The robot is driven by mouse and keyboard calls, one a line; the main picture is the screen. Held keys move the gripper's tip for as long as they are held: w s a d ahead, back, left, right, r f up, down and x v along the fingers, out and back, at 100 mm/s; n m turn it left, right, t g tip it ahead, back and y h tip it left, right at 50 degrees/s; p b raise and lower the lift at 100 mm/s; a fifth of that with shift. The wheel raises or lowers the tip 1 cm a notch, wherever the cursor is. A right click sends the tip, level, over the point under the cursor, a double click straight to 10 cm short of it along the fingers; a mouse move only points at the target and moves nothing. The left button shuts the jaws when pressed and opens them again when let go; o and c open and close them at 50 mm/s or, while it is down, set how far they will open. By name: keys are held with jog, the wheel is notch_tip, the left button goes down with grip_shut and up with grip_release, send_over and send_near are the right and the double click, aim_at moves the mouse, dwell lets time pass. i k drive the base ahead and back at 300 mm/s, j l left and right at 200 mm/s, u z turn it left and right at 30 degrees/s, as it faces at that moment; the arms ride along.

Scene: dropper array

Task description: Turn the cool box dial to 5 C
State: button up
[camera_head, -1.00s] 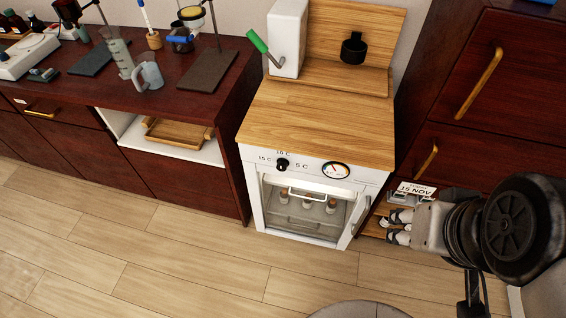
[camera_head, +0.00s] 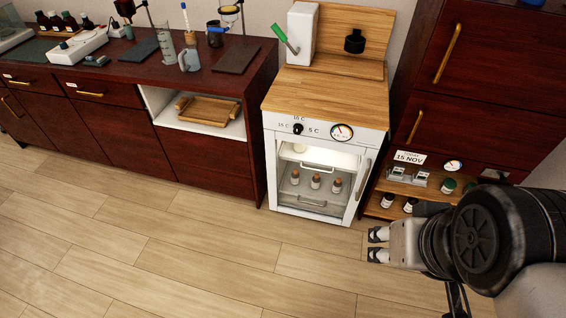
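The cool box (camera_head: 270,178) is a white cabinet with a wooden top and a glass front, standing right of centre. Its black dial (camera_head: 298,129) is at the upper left of the front panel, with marks 15 C, 10 C and 5 C around it. The dial's pointer is too small to read surely. A round gauge (camera_head: 342,132) is to its right. Several small bottles (camera_head: 315,182) stand inside behind the glass. My gripper (camera_head: 376,245) is at the lower right, pointing left, its two fingers apart and empty. It is well away from the dial.
A shelf (camera_head: 374,212) with bottles and a 15 NOV card (camera_head: 408,157) stands right of the cool box, behind my gripper. A dark red bench (camera_head: 110,145) is on the left. A white lever device (camera_head: 302,35) stands on the cool box. The floor (camera_head: 170,250) in front is clear.

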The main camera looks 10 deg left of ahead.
aim_at(298, 129)
jog(key=k+u, duration=0.1)
jog(key=k, duration=0.3)
jog(key=k+j+u, duration=0.15)
jog(key=k, duration=0.25)
jog(key=z, duration=0.25)
jog(key=i+j+z, duration=0.25)
jog(key=i+j, duration=0.2)
jog(key=j, duration=0.2)
jog(key=i+j+z, duration=0.15)
jog(key=j, duration=0.2)
jog(key=i+j+z, duration=0.25)
jog(key=i+j, duration=0.15)
jog(key=j, duration=0.35)
jog(key=i+j+z, duration=0.15)
jog(key=j, duration=0.25)
jog(key=i+j+z, duration=0.15)
jog(key=j, duration=0.25)
jog(key=i+j, duration=0.1)
jog(key=j, duration=0.25)
jog(key=i+j, duration=0.1)
jog(key=j, duration=0.25)
jog(key=i+j, duration=0.1)
jog(key=j, duration=0.25)
